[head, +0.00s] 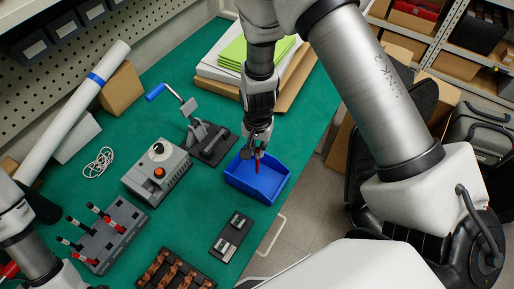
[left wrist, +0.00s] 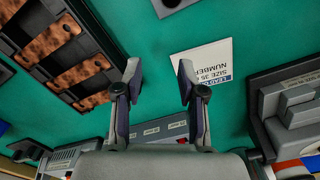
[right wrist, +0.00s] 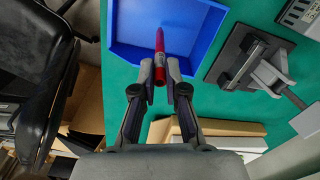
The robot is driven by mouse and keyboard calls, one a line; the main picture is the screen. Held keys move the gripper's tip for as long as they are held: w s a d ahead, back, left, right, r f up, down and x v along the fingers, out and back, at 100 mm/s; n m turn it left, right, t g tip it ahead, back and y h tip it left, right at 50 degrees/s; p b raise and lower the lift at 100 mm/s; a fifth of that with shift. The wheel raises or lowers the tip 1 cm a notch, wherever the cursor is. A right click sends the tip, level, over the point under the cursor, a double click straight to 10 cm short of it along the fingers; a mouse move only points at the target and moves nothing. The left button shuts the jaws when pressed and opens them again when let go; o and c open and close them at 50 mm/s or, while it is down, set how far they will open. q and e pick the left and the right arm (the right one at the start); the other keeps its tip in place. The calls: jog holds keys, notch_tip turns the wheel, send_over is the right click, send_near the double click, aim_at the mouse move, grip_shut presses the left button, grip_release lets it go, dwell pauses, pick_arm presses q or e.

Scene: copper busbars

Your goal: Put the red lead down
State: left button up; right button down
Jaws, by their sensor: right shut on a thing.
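The red lead (head: 258,163) is held in my right gripper (head: 257,143), over the blue tray (head: 272,190). In the right wrist view, the fingers (right wrist: 161,80) are closed around the red lead (right wrist: 159,48), whose far end points over the blue tray's floor (right wrist: 190,25). I cannot tell whether the lead touches the tray. My left gripper (left wrist: 160,80) is open and empty above the green mat in the left wrist view. In the head view only part of the left arm shows at the lower left.
A grey rack (head: 110,245) holds several red and black leads. A grey box with knobs (head: 157,175), a blue-handled press (head: 205,140), a black plate (head: 231,237) and copper bars (head: 172,275) stand around. A white card (left wrist: 203,62) lies under the left gripper.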

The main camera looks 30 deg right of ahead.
jog(key=shift+f, duration=0.45)
pick_arm(q)
jog(key=shift+r, duration=0.1)
pick_arm(e)
jog(key=shift+s, duration=0.1)
pick_arm(q)
jog(key=shift+s, duration=0.1)
jog(key=shift+f+b, duration=0.45)
pick_arm(e)
jog(key=shift+f, duration=0.55)
jog(key=c, duration=1.2)
grip_release()
pick_arm(q)
jog(key=shift+r, duration=0.1)
pick_arm(e)
jog(key=shift+r, duration=0.1)
